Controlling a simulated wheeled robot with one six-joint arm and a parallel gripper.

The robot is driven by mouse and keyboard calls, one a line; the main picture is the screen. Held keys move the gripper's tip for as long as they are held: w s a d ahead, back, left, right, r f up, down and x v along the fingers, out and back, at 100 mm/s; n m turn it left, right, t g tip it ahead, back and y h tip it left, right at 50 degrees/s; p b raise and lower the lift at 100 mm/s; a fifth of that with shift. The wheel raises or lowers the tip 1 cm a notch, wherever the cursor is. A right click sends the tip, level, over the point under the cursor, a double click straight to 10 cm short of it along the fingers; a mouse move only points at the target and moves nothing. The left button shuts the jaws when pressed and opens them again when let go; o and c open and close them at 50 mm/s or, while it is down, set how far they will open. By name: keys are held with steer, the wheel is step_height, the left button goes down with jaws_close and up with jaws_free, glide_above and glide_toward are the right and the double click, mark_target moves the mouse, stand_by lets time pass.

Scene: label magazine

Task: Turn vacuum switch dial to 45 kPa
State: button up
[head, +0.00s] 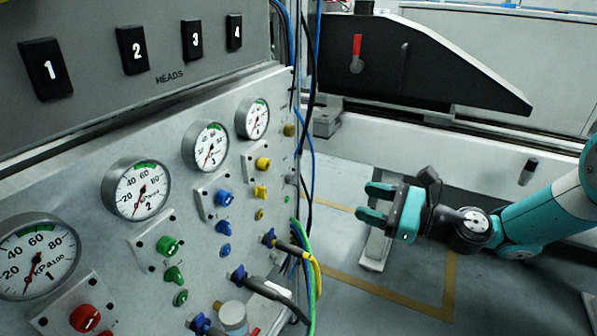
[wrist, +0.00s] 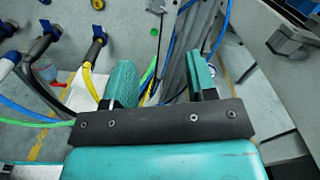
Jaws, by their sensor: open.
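Four round white gauges with kPa scales run along the sloped grey panel in the head view: a near gauge (head: 38,256), a second gauge (head: 138,188), a third gauge (head: 206,146) and a far gauge (head: 253,118). Their red needles point downward, near the low end. Below them sit a red knob (head: 84,318), a green knob (head: 168,246), a blue knob (head: 224,198) and a yellow knob (head: 263,163). I cannot tell which one is the vacuum switch dial. My gripper (head: 373,203) is open and empty, right of the panel and apart from it. Its fingers also show in the wrist view (wrist: 163,82).
Black switches numbered 1 to 4, such as switch 1 (head: 46,69), line the box above. Cables and hoses (head: 300,262) hang at the panel's right end, between it and my gripper. A black machine part with a red lever (head: 356,46) stands behind. Floor (head: 400,275) shows below my gripper.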

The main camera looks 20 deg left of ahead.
mark_target(293, 180)
steer(key=a+p, duration=0.1)
steer(key=a, duration=0.9)
steer(key=w+a+p, duration=0.1)
steer(key=a, duration=0.5)
steer(key=shift+p, duration=0.3)
steer(key=c, duration=0.9)
